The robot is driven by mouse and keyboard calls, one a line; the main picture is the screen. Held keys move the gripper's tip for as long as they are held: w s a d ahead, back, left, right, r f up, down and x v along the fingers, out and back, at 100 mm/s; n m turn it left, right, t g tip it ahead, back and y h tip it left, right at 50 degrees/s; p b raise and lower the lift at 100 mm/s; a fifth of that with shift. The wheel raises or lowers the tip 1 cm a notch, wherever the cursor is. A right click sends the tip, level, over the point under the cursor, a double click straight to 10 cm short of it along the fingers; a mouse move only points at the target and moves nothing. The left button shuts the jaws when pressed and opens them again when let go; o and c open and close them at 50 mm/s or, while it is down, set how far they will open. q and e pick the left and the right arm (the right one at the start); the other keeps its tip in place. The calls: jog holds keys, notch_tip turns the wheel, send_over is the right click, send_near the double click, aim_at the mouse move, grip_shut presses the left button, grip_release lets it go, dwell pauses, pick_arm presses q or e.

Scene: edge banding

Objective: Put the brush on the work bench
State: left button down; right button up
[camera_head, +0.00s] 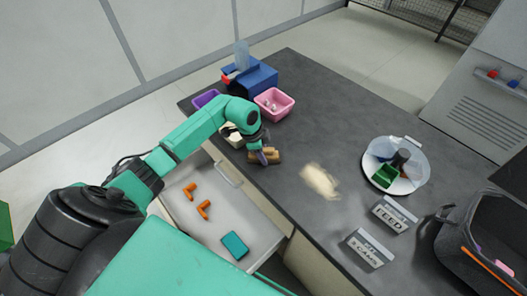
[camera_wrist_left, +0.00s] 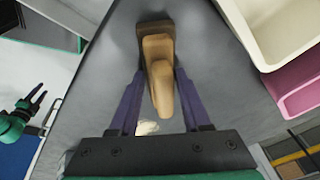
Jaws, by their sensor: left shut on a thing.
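The brush (camera_head: 268,158) has a tan wooden handle and a darker brown base. It is at the left edge of the dark grey work bench (camera_head: 335,130). My left gripper (camera_head: 262,152) reaches over it from the left. In the left wrist view the brush (camera_wrist_left: 158,60) stands between the purple fingertips of my left gripper (camera_wrist_left: 160,80), which is shut on its handle. The base is close to the bench top; I cannot tell if it touches. My right gripper (camera_wrist_left: 38,99) shows in the left wrist view, fingers spread, apart from the brush.
An open drawer (camera_head: 225,215) below the bench holds orange pieces and a teal box. A pink bin (camera_head: 273,104) and a blue box (camera_head: 250,78) stand at the back. A pale powder patch (camera_head: 320,181), a round dish (camera_head: 399,185) and signs (camera_head: 370,248) are to the right.

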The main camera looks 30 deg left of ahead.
aim_at(255, 160)
pick_arm(q)
jog(key=shift+c, duration=1.8)
grip_release()
jog(key=b+v, duration=0.2)
jog(key=v, duration=1)
jog(key=shift+b, duration=0.4)
